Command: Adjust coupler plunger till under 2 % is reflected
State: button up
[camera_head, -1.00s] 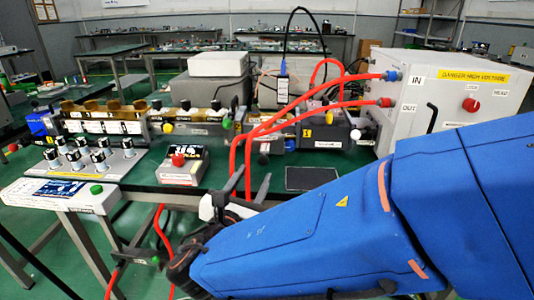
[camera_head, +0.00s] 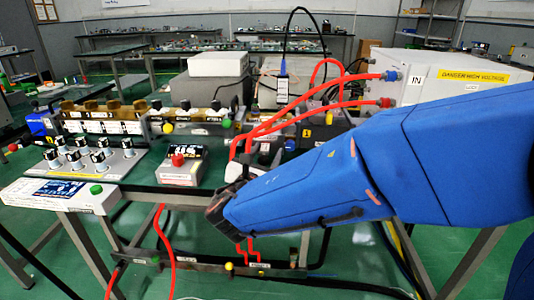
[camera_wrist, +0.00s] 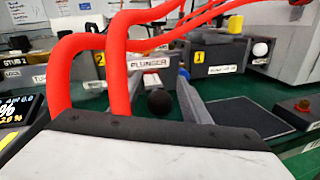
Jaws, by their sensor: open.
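The black ball knob of the plunger (camera_wrist: 160,103) shows in the wrist view below the PLUNGER label (camera_wrist: 149,63), ahead of my gripper (camera_wrist: 160,86). The right finger stands just right of the knob, with a visible gap. My gripper is open and holds nothing. In the head view my arm and the hoses hide most of the gripper and the plunger. The readout box (camera_head: 183,165) has a lit screen and a red button. Its screen (camera_wrist: 16,108) is cut off in the wrist view; "2.0 %" shows on its lower line.
Red hoses (camera_head: 290,118) arch from the white high-voltage cabinet (camera_head: 440,72) across the workspace, close to my gripper. A knob panel (camera_head: 85,158) and a console (camera_head: 60,193) stand left. A dark flat plate (camera_wrist: 243,116) lies right of the finger.

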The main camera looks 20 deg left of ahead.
grip_shut()
jog(key=shift+s, duration=0.3)
grip_release()
jog(key=s, duration=1.7)
jog(key=shift+s+d, duration=0.2)
jog(key=shift+d, duration=0.2)
